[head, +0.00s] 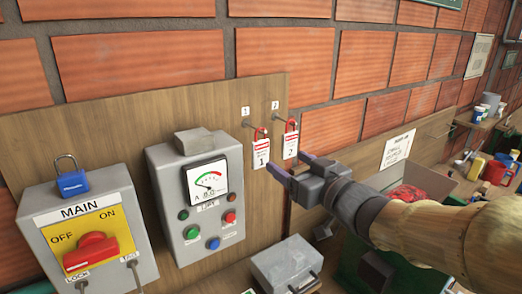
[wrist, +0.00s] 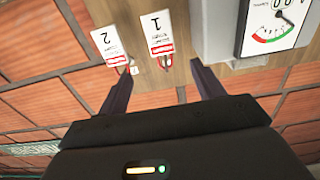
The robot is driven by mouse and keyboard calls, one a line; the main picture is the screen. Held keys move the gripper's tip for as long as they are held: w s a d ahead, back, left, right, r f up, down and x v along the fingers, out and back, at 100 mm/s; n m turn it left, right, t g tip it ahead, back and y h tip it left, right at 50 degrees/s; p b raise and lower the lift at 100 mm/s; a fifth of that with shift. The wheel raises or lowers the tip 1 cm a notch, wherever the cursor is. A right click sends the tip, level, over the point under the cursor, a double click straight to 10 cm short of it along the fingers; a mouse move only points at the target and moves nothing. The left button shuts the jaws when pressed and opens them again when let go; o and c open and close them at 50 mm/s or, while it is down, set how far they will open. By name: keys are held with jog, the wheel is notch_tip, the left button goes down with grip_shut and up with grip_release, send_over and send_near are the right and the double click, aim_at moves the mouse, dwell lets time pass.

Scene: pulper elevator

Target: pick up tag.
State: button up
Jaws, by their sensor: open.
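Two white tags with red bands hang from hooks on the wooden board. Tag 1 (head: 261,154) is on the left and tag 2 (head: 290,145) is on the right in the head view. My gripper (head: 289,168) is open and empty, just in front of and below the tags. In the wrist view the picture is turned over: tag 1 (wrist: 160,33) and tag 2 (wrist: 110,45) show beyond the fingers, with tag 1 nearer the middle of the gap. My gripper (wrist: 160,75) touches neither tag as far as I can see.
A grey meter box (head: 196,200) stands left of the tags, and a MAIN switch box (head: 88,235) with a blue padlock (head: 72,180) is farther left. A grey metal box (head: 287,265) sits below. Brick wall lies behind the board (head: 130,115); a cluttered shelf (head: 485,121) is at right.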

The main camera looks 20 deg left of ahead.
aim_at(260, 147)
jog(key=p+x, duration=0.2)
jog(key=x, duration=0.6)
jog(key=shift+w+a+p, duration=0.2)
jog(key=shift+a+p, duration=0.2)
jog(key=shift+p, duration=0.05)
jog(key=p+x, duration=0.2)
jog(key=x, duration=0.1)
jog(key=shift+a, duration=0.3)
jog(key=shift+w+a+f, duration=0.1)
jog(key=shift+w+a, duration=0.1)
jog(key=shift+w, duration=0.1)
jog(key=shift+s+a+f, duration=0.1)
jog(key=shift+a, duration=0.1)
jog(key=shift+s, duration=0.1)
